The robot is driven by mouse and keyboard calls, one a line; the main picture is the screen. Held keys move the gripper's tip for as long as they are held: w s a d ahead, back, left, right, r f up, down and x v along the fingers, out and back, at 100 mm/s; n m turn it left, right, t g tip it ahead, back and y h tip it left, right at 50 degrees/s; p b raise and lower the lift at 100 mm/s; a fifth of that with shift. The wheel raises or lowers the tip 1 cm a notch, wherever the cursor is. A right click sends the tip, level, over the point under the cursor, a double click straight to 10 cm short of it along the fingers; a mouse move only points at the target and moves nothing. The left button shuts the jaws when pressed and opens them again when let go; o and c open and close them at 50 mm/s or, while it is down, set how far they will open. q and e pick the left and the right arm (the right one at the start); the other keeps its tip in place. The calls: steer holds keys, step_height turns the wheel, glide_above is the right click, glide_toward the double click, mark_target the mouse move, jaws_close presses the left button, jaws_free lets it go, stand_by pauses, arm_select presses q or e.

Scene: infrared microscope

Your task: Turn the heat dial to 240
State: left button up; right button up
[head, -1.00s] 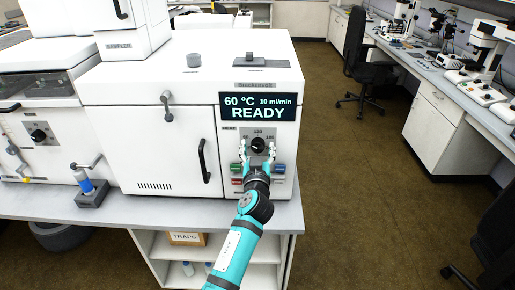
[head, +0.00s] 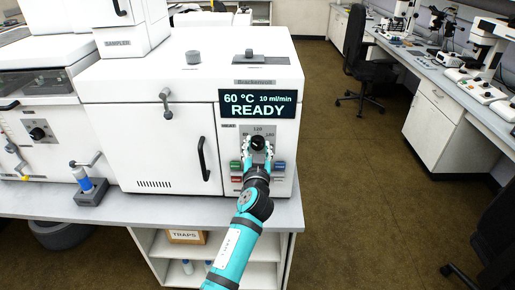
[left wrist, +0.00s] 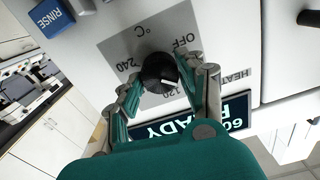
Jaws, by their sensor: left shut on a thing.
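The heat dial (head: 258,143) is a black round knob on a grey scale plate, on the front of the white oven unit below its display (head: 257,104). It also shows in the left wrist view (left wrist: 160,72), where the scale appears upside down with OFF, 120 and 240 readable. A white mark on the knob points toward the lower right there, near the 120 side. My left gripper (head: 258,152) is shut on the dial, one finger on each side. The display reads 60 °C, 10 ml/min, READY. My right gripper is not in view.
The oven door handle (head: 203,158) is to the left. Open floor lies to the right.

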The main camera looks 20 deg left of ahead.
arm_select(q)
steer(key=m, duration=0.3)
steer(key=shift+m, duration=0.4)
steer(key=m, duration=0.3)
steer(key=shift+r+m, duration=0.1)
steer(key=shift+m, duration=0.2)
steer(key=m+p, duration=0.1)
steer(key=m, duration=0.3)
steer(key=shift+m, duration=0.3)
steer(key=m+p, duration=0.1)
steer(key=m, duration=0.3)
steer(key=shift+m, duration=0.3)
steer(key=m+p, duration=0.2)
steer(key=m, duration=0.2)
steer(key=shift+d, duration=0.1)
steer(key=m+p, duration=0.2)
steer(key=m, duration=0.3)
steer(key=shift+p, duration=0.4)
steer(key=m+p, duration=0.2)
steer(key=m, duration=0.2)
steer(key=shift+f+m+p, duration=0.15)
steer(key=shift+m+p, duration=0.45)
steer(key=shift+m, duration=0.45)
steer(key=shift+f+m+p, duration=0.1)
steer(key=shift+m+p, duration=0.5)
steer(key=shift+m, duration=0.45)
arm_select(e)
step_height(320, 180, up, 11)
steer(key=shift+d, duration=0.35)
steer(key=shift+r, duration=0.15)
